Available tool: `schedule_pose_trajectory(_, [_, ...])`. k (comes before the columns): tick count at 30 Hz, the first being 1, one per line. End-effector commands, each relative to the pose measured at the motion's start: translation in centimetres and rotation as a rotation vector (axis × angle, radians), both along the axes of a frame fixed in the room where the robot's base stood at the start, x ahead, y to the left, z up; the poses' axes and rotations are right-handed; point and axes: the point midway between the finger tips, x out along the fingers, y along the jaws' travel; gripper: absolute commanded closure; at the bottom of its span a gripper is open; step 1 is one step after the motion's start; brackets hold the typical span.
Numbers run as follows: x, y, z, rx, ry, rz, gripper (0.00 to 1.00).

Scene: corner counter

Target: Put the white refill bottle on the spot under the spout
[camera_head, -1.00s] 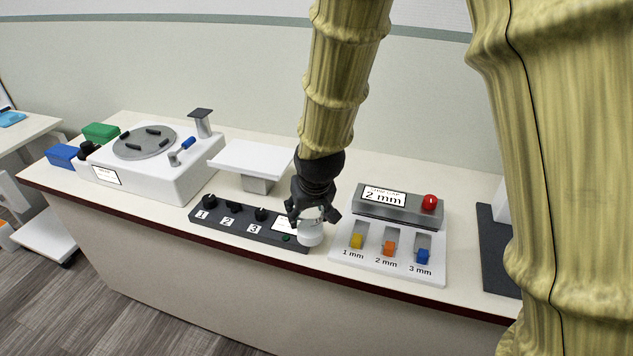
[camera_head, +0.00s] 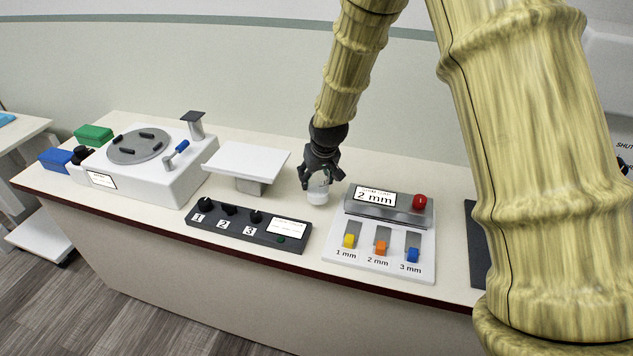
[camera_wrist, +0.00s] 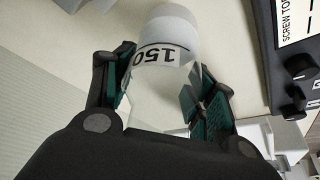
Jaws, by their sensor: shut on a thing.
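The white refill bottle (camera_head: 317,197) is in my gripper (camera_head: 322,176), over the counter between the white raised plate and the grey "2 mm" display box. In the wrist view the bottle (camera_wrist: 165,35) shows a black "150" and a pale lower part between the green-padded fingers of my gripper (camera_wrist: 160,88). The fingers are shut on it. I cannot tell for sure whether its base touches the counter. No spout shows. A dark flat panel (camera_head: 477,240) at the right is largely hidden behind my arm.
Near the bottle are a black knob panel (camera_head: 240,222), a slider board (camera_head: 350,259) and the display box with a red button (camera_head: 419,202). A white raised plate (camera_head: 247,160) and a turntable machine (camera_head: 175,185) stand left. The counter behind the bottle is clear.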

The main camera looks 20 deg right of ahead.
Motion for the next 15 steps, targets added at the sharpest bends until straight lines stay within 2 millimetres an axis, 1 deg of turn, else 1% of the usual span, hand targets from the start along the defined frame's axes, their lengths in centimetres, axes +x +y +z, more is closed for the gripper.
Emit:
schedule_pose_trajectory(7, [0.2,-0.1,-0.8,0.000,0.002,0.001,0.70])
schedule_pose_trajectory(15, [0.2,-0.1,-3.2,0.000,0.002,0.001,0.70])
